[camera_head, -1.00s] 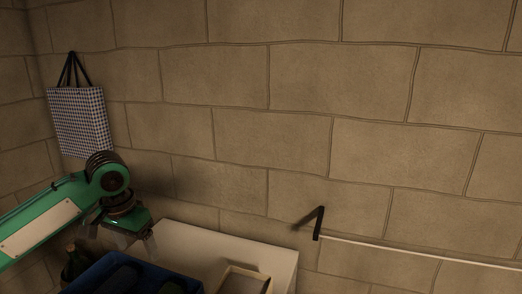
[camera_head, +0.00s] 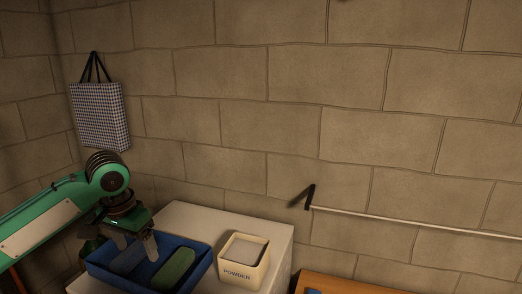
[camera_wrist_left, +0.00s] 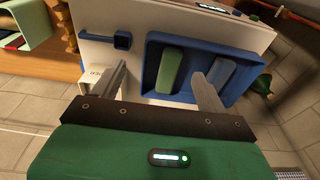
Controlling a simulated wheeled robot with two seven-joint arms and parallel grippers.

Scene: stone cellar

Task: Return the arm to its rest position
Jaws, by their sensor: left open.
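My left arm comes in from the left in the head view, and its gripper (camera_head: 137,248) hangs open over the blue tray (camera_head: 205,270). The wrist view shows its two fingers (camera_wrist_left: 162,80) spread wide with nothing between them. One finger overlaps the blue tray (camera_wrist_left: 150,72) in that view. Whether a fingertip touches the dark blue one is not clear. My right gripper is not in view.
The tray and a cream box marked POWDER (camera_head: 256,262) stand on a white surface (camera_head: 203,218). An orange-brown wooden top (camera_head: 345,285) is at the lower right. A checked bag (camera_head: 98,118) hangs by the stone wall. A pale rail (camera_head: 410,221) runs along the wall.

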